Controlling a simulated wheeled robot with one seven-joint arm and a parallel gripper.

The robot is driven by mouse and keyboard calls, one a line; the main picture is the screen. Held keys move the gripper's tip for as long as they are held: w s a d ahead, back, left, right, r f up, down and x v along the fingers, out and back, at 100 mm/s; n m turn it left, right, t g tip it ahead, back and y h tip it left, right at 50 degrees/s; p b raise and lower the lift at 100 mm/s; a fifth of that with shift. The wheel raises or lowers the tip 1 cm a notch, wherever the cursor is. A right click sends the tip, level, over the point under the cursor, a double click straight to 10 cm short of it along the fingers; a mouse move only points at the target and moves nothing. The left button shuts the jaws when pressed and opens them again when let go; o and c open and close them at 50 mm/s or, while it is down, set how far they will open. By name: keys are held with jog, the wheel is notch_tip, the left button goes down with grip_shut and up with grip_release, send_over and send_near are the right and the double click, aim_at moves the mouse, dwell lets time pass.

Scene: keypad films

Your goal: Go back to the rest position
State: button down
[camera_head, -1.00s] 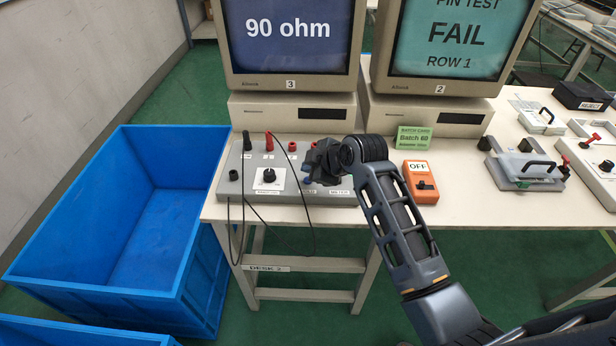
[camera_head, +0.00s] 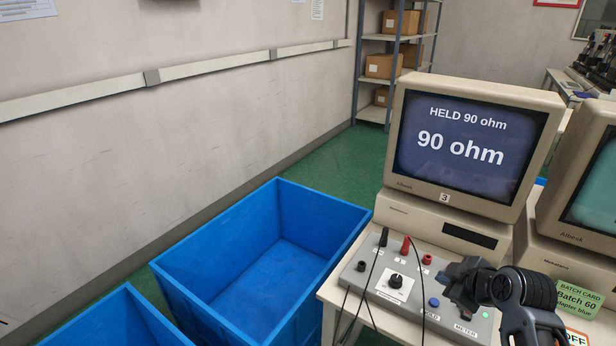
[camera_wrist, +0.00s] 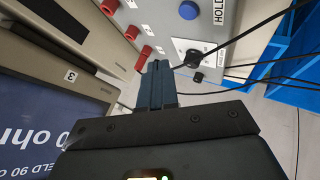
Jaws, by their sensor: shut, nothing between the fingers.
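My gripper (camera_head: 462,284) is over the right part of the grey meter box (camera_head: 412,287), with its fingers closed and empty. In the wrist view my closed fingers (camera_wrist: 157,76) point toward the box, near its red sockets and black plugs. The blue HOLD button (camera_head: 434,302) is uncovered, just left of my gripper, and it also shows in the wrist view (camera_wrist: 188,10). Monitor 3 (camera_head: 459,143) reads "HELD 90 ohm" above "90 ohm". The front of the box beside my gripper is partly hidden by my arm.
Blue bins (camera_head: 262,240) stand on the green floor left of the desk. Black leads (camera_head: 371,281) hang over the box's left part. A second monitor (camera_head: 590,190) and a green batch card (camera_head: 577,298) are close to my arm on the right.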

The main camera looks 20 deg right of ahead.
jog(key=s+a+f+m+t, duration=0.1)
jog(key=s+a+m, duration=0.2)
jog(key=s+a, duration=0.55)
jog(key=s+a+f+m+t, duration=0.1)
jog(key=s+a+m+t, duration=0.3)
jog(key=a, duration=0.8)
jog(key=s+a+r, duration=0.1)
jog(key=s+r, duration=0.6)
jog(key=s, duration=0.5)
jog(key=s+a+r+y, duration=0.1)
jog(key=s+r, duration=0.6)
jog(key=s, duration=0.5)
jog(key=shift+r+t+y, duration=0.25)
jog(key=shift+t+y, duration=0.05)
jog(key=shift+t, duration=0.1)
